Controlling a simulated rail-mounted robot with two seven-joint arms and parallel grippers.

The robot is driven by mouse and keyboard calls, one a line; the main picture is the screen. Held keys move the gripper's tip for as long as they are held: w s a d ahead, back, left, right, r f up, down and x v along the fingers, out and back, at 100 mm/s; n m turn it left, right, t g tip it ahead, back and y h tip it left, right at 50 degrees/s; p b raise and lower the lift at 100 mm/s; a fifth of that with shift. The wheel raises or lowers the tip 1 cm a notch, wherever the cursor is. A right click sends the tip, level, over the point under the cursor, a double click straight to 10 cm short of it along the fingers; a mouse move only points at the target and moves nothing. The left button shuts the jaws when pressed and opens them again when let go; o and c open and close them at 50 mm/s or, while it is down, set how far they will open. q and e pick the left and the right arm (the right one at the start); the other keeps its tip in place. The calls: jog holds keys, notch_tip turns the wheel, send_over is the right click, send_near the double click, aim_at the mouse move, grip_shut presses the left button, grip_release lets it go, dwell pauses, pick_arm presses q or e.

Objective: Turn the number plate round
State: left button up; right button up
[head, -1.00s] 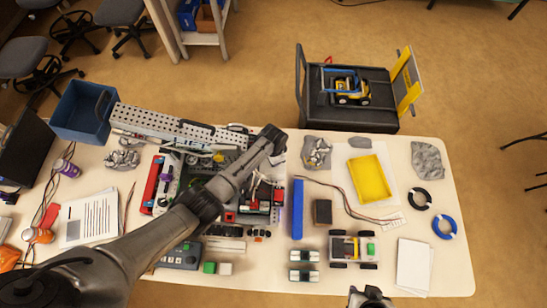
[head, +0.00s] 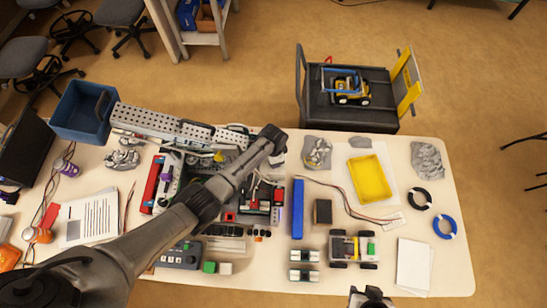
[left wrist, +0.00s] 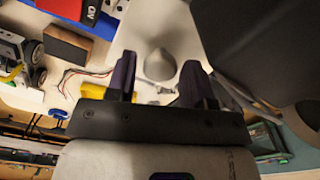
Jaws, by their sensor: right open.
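No thing is plainly readable as the number plate in the head view. A long blue bar (head: 297,208) lies or stands on the table, right of the dark left arm. My right gripper (head: 371,297) is open at the bottom edge, in front of the wheeled model.
The wheeled model (head: 354,249), brown block (head: 323,211), yellow tray (head: 372,178) and white cards (head: 414,264) stand on the table's right part. Parts crowd the table under my left arm. A cart (head: 350,110) with a yellow board (head: 407,83) stands behind.

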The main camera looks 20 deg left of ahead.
pick_arm(q)
jog(key=shift+o, duration=0.9)
jog(key=shift+r, duration=0.1)
jog(key=shift+w+r, duration=0.1)
jog(key=shift+r, duration=0.45)
notch_tip(320, 180, up, 13)
jog(key=b, duration=0.1)
jog(key=shift+f, duration=0.2)
